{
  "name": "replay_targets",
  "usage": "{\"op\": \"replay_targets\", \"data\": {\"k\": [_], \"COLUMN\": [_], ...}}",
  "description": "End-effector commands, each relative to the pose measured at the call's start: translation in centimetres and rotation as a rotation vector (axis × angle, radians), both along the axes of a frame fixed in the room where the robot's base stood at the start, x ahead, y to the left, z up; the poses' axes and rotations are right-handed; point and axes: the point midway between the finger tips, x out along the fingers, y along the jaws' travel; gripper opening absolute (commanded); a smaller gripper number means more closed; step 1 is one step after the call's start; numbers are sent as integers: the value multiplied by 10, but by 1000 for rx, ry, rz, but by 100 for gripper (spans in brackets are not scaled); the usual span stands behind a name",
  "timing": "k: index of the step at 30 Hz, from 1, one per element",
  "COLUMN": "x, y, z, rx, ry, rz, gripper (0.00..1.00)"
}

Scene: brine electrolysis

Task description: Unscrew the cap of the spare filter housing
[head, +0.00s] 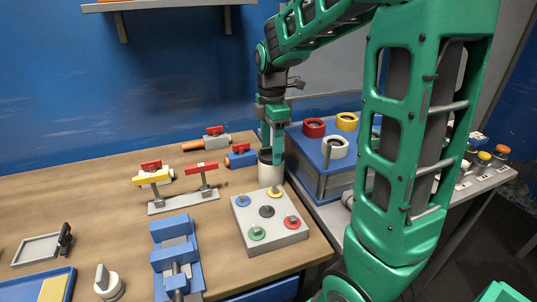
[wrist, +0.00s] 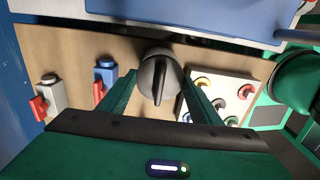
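The filter housing is a white upright cylinder (head: 265,174) at the back right of the wooden bench, with a dark cap on top. In the wrist view the round dark grey cap (wrist: 150,80) with a raised grip bar is seen from above. My gripper (head: 272,150) points down over the housing, and its fingers partly hide the cap in the head view. In the wrist view my gripper (wrist: 160,78) is open, with one green finger on each side of the cap. I cannot tell whether the fingertips touch it.
A grey board (head: 268,240) with several coloured knobs lies close in front. A blue valve (head: 242,159) and a grey valve (head: 205,143) lie to the left. A blue box (head: 322,180) with coloured rings stands to the right. A blue vise (head: 173,230) is nearer the front.

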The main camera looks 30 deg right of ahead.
Motion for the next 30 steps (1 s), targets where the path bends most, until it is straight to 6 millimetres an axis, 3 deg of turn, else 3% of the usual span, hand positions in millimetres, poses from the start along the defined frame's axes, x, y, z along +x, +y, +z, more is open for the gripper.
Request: {"op": "replay_targets", "data": {"k": [8, 21, 30], "x": [2, 2, 3], "y": [-1, -1, -1], "z": [1, 2, 2], "rx": [-1, -2, -2], "ry": [-5, -8, -10], "rz": [51, 478, 501], "gripper": [31, 31, 31]}}
